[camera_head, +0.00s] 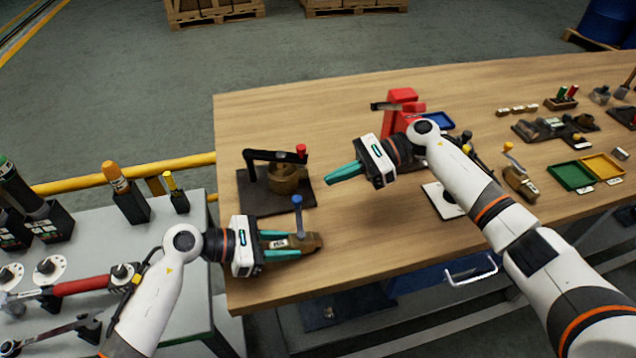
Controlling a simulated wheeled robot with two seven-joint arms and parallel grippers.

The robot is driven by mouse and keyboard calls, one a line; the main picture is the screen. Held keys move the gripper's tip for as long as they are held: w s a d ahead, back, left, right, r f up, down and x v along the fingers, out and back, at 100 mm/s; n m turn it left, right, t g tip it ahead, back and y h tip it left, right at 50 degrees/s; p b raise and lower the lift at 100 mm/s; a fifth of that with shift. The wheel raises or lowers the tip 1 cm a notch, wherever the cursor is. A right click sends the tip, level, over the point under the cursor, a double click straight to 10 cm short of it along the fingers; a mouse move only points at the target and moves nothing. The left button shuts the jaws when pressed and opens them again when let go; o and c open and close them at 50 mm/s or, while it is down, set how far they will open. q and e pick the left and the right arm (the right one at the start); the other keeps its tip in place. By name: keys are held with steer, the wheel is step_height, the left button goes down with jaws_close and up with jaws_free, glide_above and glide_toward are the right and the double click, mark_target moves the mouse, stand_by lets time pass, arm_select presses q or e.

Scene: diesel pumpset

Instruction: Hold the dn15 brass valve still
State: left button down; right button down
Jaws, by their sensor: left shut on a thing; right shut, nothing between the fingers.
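A brass valve (309,241) with an upright blue-topped lever (298,212) and a small label sits near the front left corner of the wooden table. I take it to be the dn15 valve, but the label is too small to read. My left gripper (287,244) is shut on it, with teal fingers along its sides; these hide part of the body. My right gripper (340,174) is shut and empty over the table, up and right of the valve, pointing left and apart from it.
A dark plate with a brown round part and red-tipped arm (288,178) lies behind the valve. A red machine (401,112), a yellow-handled valve (519,180), a green tray (570,177) and a yellow tray (603,166) stand rightward. The table's front middle is clear.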

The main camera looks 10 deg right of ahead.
steer(key=v, duration=0.6)
steer(key=shift+d, duration=0.1)
arm_select(q)
steer(key=c, duration=0.9)
jaws_free()
steer(key=shift+a, duration=0.1)
